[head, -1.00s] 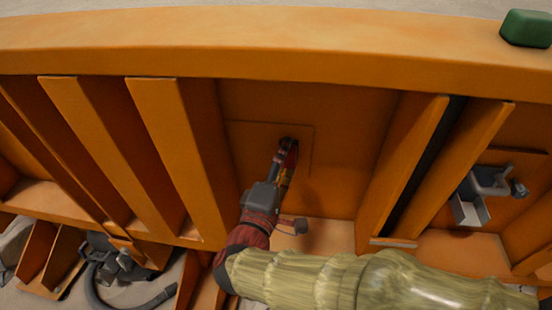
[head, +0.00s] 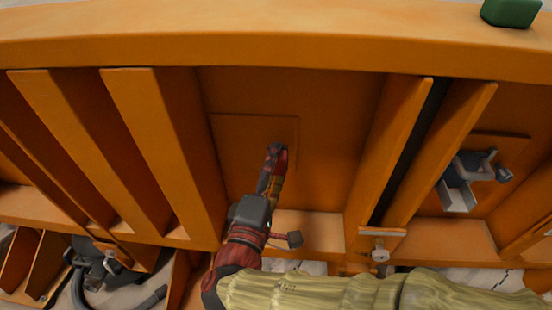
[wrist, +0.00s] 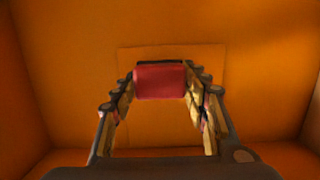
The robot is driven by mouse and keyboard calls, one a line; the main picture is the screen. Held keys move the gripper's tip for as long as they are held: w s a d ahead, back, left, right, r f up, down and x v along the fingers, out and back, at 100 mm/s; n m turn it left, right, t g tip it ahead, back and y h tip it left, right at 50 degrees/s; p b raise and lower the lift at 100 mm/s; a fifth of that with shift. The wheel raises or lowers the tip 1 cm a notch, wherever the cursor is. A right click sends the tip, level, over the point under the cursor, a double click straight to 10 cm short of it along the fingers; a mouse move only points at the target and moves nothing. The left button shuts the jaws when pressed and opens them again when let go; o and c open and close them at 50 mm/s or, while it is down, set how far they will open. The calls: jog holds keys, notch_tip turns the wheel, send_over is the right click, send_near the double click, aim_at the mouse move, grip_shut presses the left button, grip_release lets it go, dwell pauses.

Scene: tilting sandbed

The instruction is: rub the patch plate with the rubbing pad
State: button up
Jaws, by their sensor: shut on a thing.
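The patch plate (head: 233,145) is a thin orange square on the orange wall panel between upright ribs. It also shows in the wrist view (wrist: 205,57). My gripper (head: 275,156) is in front of the plate's right half. It is shut on the rubbing pad (wrist: 160,82), a red block with a dark strip along its far edge, held between the fingertips. My gripper and arm hide the plate's lower right part.
Orange ribs (head: 160,140) stand left of the plate, and more ribs (head: 388,150) stand right. A thick orange rail (head: 270,45) runs above, with a green block (head: 510,11) on it. A grey bracket (head: 468,175) is at right. A dark hose (head: 130,304) lies lower left.

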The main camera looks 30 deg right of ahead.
jog(key=shift+v, duration=0.9)
jog(key=shift+s+d, duration=0.1)
jog(key=shift+s, duration=0.1)
jog(key=shift+b+v, duration=0.4)
jog(key=shift+v, duration=1)
jog(key=shift+s+d, duration=0.1)
jog(key=shift+d, duration=0.05)
